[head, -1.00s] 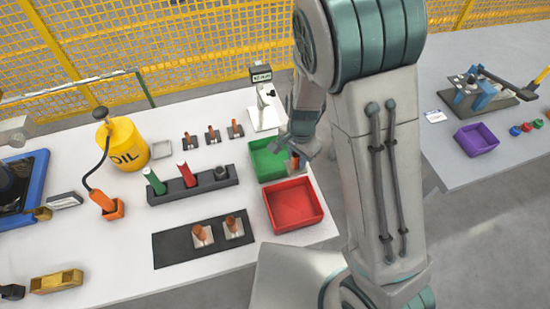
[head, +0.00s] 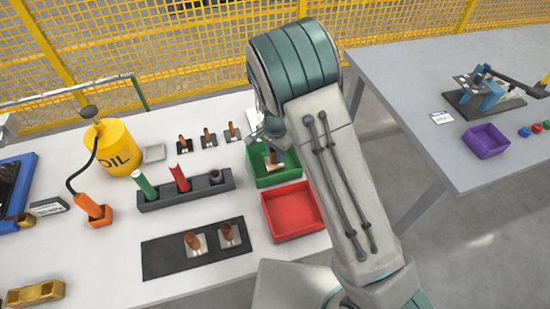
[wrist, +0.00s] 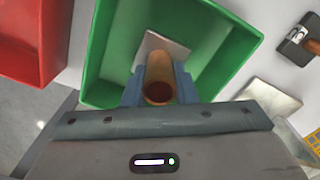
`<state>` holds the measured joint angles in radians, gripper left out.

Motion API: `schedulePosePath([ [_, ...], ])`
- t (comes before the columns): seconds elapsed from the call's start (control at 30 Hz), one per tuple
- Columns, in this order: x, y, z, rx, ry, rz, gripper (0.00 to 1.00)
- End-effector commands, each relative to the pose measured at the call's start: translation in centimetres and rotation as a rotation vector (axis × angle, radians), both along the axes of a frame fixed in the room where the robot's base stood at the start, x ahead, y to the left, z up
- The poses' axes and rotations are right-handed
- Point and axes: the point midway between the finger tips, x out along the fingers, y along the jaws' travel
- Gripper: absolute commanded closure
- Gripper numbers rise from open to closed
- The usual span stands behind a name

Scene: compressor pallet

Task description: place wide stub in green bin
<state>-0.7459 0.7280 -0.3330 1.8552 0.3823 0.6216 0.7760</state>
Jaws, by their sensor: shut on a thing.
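My gripper (wrist: 158,88) is shut on a copper stub (wrist: 159,80) with a wide, square silver plate at its far end. In the wrist view, the plate is over the floor of the green bin (wrist: 97,60); I cannot tell whether it touches. In the head view, my gripper (head: 270,140) is at the green bin (head: 262,181), with the stub (head: 273,158) within the bin's outline. My arm hides the bin's right part. Two similar stubs with wide plates, one left (head: 193,241) and one right (head: 228,233), stand on a black mat (head: 165,260).
A red bin (head: 292,211) stands directly in front of the green one. A dark rack (head: 205,188) with green and red rods is left of it. Several small stubs (head: 207,137) stand behind. A yellow oil can (head: 113,148) is farther left. A purple bin (head: 486,141) is on the other table.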

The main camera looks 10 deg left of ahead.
Motion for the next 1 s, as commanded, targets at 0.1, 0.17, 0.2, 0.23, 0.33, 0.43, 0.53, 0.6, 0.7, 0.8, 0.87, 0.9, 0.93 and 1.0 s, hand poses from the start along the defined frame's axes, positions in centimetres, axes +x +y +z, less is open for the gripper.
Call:
schedulePosePath([
  [0.1,0.0,0.0,-1.0,0.001,-0.001,-0.001,1.0],
  [0.17,0.0,0.0,-0.9,0.002,-0.001,-0.001,1.0],
  [0.2,0.0,0.0,-0.9,0.002,-0.001,-0.001,1.0],
  [0.23,0.0,0.0,-0.8,0.001,-0.001,-0.001,1.0],
  [0.33,0.0,0.0,-0.9,0.001,-0.001,-0.001,1.0],
  [0.43,0.0,0.0,-1.2,0.001,-0.001,0.0,1.0],
  [0.53,0.0,0.0,-1.2,0.0,0.0,0.0,0.55],
  [0.6,0.0,0.0,-1.2,0.0,0.0,0.0,0.53],
  [0.7,0.0,0.0,-1.2,0.0,0.0,0.0,0.53],
  [0.8,0.0,0.0,-1.1,0.0,0.0,0.0,0.53],
  [0.87,0.0,0.0,-1.0,0.001,-0.001,0.0,0.53],
  [0.9,0.0,0.0,-0.7,0.001,-0.001,0.0,0.53],
  [0.93,0.0,0.0,-0.5,0.002,-0.001,0.0,0.53],
  [1.0,0.0,0.1,0.3,0.002,-0.003,0.001,0.53],
])
